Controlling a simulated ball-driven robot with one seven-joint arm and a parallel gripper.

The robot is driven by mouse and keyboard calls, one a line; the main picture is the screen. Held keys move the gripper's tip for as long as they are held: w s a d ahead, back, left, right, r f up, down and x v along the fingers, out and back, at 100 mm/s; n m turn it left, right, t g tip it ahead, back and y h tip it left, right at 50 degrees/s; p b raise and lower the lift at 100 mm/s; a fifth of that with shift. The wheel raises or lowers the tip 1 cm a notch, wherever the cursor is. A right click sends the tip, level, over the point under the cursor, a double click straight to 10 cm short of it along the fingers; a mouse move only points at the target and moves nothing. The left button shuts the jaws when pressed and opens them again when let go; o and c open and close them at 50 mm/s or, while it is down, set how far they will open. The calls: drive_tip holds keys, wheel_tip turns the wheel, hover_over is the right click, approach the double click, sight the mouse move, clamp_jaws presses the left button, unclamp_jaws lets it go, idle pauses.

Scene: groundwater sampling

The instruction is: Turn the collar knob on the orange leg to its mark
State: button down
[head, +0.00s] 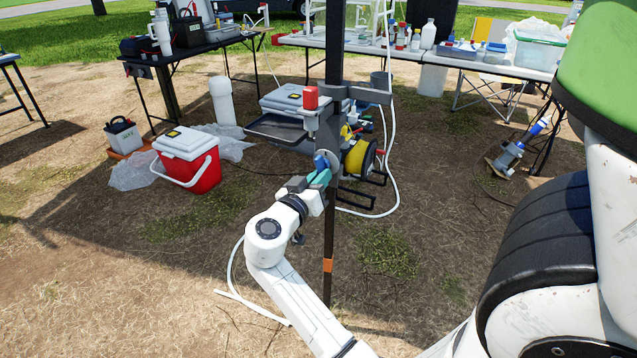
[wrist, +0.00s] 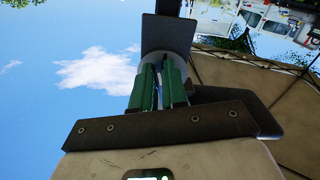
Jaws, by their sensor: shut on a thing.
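The leg is a dark upright pole (head: 329,225) with an orange band (head: 328,265) low down. A grey collar (head: 333,158) sits on the pole, and its blue knob (head: 321,162) faces left. My gripper (head: 320,177) is at the knob, with its teal fingers shut on it. In the wrist view, the green fingers (wrist: 159,80) are close together with a thin strip of the blue knob (wrist: 159,92) between them, in front of a pale round part. The fingers hide most of the knob. I cannot make out its mark.
A red-capped fitting (head: 310,98) stands on a bracket just above. A yellow reel (head: 359,158) is right of the pole, and a white hose (head: 392,150) hangs beside it. A red cooler (head: 189,165) stands on the ground at left. The ground in front is mostly clear.

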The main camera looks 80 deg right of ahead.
drive_tip(key=shift+w, duration=0.1)
idle(0.3)
drive_tip(key=shift+w+f+m+b, duration=0.15)
drive_tip(key=shift+m+b, duration=1.45)
drive_tip(key=shift+b, duration=1.7)
drive_tip(key=c, duration=1.1)
unclamp_jaws()
